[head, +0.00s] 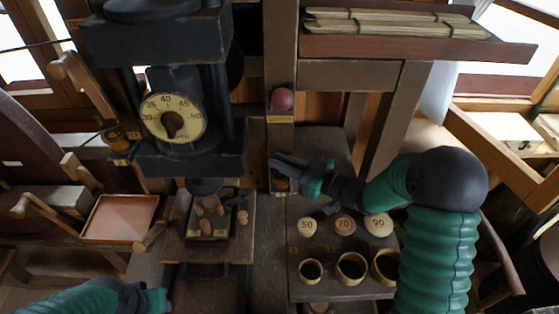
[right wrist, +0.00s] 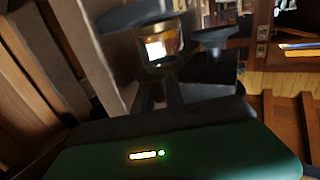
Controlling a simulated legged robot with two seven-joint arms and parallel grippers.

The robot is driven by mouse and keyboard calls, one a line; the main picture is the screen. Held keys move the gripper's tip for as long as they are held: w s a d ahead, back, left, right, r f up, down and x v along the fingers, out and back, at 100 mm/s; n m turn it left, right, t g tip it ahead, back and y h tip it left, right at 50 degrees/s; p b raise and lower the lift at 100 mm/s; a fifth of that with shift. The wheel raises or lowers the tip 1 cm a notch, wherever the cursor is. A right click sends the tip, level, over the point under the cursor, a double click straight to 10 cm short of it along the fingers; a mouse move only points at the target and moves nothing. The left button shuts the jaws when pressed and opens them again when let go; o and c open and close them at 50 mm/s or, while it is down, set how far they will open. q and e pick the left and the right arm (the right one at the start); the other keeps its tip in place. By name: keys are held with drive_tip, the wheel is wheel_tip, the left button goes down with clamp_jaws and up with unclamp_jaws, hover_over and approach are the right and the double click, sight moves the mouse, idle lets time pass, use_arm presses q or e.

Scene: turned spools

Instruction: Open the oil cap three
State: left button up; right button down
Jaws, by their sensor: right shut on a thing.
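My right gripper (head: 276,162) reaches in from the right in the head view, to the dark post in the middle. It is shut on the cap of a small amber oil cup (head: 280,184), which shows just below the fingers. The fingers cover the cap, and its number cannot be read. In the right wrist view the oil cup (right wrist: 160,48) shows bright glass and a brassy rim between the two dark fingers (right wrist: 172,30). My left gripper (head: 148,300) is low at the left in the head view, partly cut off, and its jaws are unclear.
Another amber oil cup (head: 117,139) is at the left near a wooden handle. A dial (head: 172,117) is above a small tray (head: 207,235) of wooden pieces. Discs marked 50, 70 and 90 (head: 344,224) and three rings (head: 351,269) lie on the right-hand bench (head: 325,293).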

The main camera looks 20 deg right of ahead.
use_arm(q)
drive_tip(key=shift+r, duration=0.45)
use_arm(e)
drive_tip(key=n+g+y, duration=0.2)
drive_tip(key=g+y, duration=0.1)
drive_tip(key=shift+w+d+r+n, duration=0.1)
drive_tip(key=shift+d+n, duration=0.15)
drive_tip(key=shift+n, duration=0.15)
use_arm(q)
drive_tip(key=shift+p, duration=0.3)
use_arm(e)
drive_tip(key=shift+d+n+g+y, duration=0.1)
drive_tip(key=shift+n+g+y, duration=0.55)
drive_tip(key=shift+g, duration=0.5)
drive_tip(key=shift+n+g+y, duration=0.35)
drive_tip(key=shift+n+g, duration=0.5)
drive_tip(key=shift+g, duration=0.6)
drive_tip(key=c, duration=1.4)
unclamp_jaws()
